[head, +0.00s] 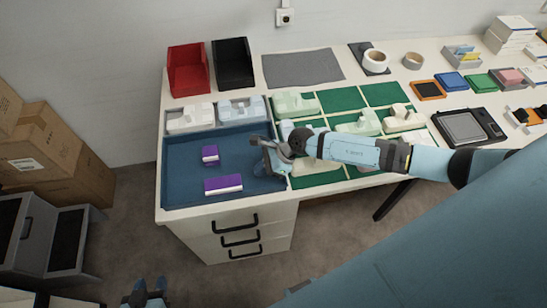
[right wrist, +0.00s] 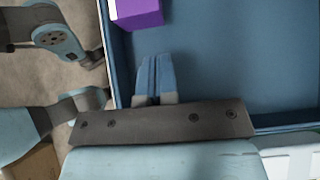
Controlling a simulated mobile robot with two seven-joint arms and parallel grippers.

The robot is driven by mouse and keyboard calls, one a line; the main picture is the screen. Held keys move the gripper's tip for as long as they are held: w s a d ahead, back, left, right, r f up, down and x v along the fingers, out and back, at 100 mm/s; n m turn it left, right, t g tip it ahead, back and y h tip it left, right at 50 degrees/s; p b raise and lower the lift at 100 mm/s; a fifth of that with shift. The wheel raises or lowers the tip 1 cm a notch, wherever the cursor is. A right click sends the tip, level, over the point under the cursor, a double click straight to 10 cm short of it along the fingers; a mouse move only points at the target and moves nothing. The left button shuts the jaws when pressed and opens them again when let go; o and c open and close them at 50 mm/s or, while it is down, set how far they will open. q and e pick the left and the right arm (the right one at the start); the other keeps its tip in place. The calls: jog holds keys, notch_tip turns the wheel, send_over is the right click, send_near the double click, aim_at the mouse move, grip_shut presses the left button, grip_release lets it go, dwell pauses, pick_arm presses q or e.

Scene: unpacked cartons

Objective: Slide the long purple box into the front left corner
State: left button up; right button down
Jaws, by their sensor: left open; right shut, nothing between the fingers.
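The long purple box (head: 223,185) lies in the front part of the blue tray (head: 178,195), roughly parallel to its front wall, with a white lower side. One end of a purple box (right wrist: 138,12) shows at the top of the right wrist view, close to the tray's wall. My right gripper (head: 264,168) is shut and empty at the right side of the tray, right of the long box and apart from it. Its closed fingers (right wrist: 152,78) point toward the box in the right wrist view. My left gripper (head: 149,285) is open and empty, low in front of the desk.
A smaller purple box (head: 210,153) lies in the tray behind the long one. Pale bins (head: 190,117) border the tray's back, and green compartments with pale blocks (head: 342,99) stand to the right. The tray's left part is clear. Drawers (head: 240,237) are below.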

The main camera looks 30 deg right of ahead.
aim_at(208, 180)
jog(key=a, duration=0.1)
jog(key=a+p, duration=0.1)
jog(key=shift+w+a+r, duration=0.15)
jog(key=shift+w+a, duration=0.2)
jog(key=shift+w, duration=0.05)
jog(key=shift+w+a, duration=0.15)
jog(key=shift+a, duration=0.4)
jog(key=w+a, duration=0.1)
jog(key=a, duration=0.3)
jog(key=w+a+b, duration=0.1)
jog(key=a, duration=0.3)
jog(key=w+a, duration=0.1)
jog(key=a, duration=0.3)
jog(key=shift+w+b, duration=0.2)
jog(key=shift+b, duration=0.1)
